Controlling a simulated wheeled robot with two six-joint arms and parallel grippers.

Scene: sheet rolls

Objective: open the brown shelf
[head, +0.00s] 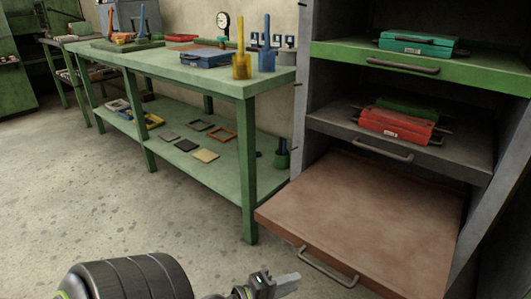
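The brown shelf (375,215) is the lowest shelf of the grey cabinet at the right. It sticks well out past the shelves above it and its top is bare. Its metal handle (327,268) is on the front edge, facing me. My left gripper (287,283) is at the bottom of the head view, to the left of the handle and apart from it in the picture. Its grey fingertip part points right, and I cannot tell whether the fingers are apart. My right gripper is not in view.
Above the brown shelf are a grey shelf (465,150) with a red case (396,123) and a green shelf (480,72) with a teal case (415,42). A green workbench (245,88) with tools stands left of the cabinet. The concrete floor (120,215) in front is clear.

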